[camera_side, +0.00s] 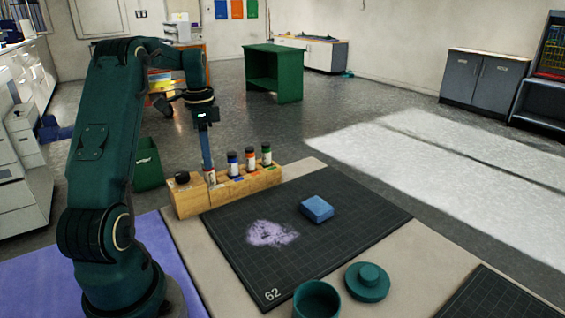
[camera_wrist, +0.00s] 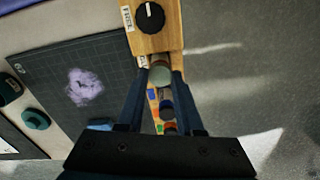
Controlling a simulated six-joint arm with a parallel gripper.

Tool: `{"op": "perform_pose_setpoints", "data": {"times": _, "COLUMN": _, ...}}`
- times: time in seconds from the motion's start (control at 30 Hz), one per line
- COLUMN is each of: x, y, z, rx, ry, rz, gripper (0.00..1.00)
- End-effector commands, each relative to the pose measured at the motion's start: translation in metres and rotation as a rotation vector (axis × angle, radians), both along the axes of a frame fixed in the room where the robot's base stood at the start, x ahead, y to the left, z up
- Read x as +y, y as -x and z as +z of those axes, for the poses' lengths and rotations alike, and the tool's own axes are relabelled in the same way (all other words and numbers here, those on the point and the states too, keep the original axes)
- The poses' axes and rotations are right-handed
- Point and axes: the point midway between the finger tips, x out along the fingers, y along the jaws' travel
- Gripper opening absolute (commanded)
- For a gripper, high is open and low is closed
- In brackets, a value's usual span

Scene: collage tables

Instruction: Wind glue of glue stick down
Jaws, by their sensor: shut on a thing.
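My gripper (camera_wrist: 161,85) points down at the wooden rack and is shut on a round, grey-green-topped stick, which I take to be the glue stick (camera_wrist: 160,75). In the side view my gripper (camera_side: 207,160) is at the rack's left part, and the stick's lower part shows as a pale and red patch (camera_side: 210,177). The stick looks upright in the rack; whether glue stands out of its top is too small to tell. A black knob (camera_wrist: 149,17) with a white mark sits on the wooden block beside it, next to a small label.
The wooden rack (camera_side: 190,203) holds several black-capped sticks to the right, with blue (camera_side: 233,166), orange (camera_side: 250,161) and green (camera_side: 266,156) bodies. A dark mat (camera_side: 350,235) bears a purple smear (camera_side: 270,234) and a blue block (camera_side: 317,208). A green pot (camera_side: 317,300) and lid (camera_side: 367,282) stand in front.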

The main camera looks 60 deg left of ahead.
Motion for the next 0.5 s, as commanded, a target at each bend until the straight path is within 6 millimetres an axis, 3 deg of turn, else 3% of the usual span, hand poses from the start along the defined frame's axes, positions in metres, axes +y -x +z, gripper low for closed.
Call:
{"op": "perform_pose_setpoints", "data": {"times": 0.37, "x": 0.0001, "y": 0.0000, "z": 0.0002, "rx": 0.000, "ry": -0.001, "rz": 0.064, "gripper": 0.04}}
{"op": "perform_pose_setpoints", "data": {"times": 0.5, "x": 0.0001, "y": 0.0000, "z": 0.0002, "rx": 0.000, "ry": -0.001, "rz": 0.196, "gripper": 0.04}}
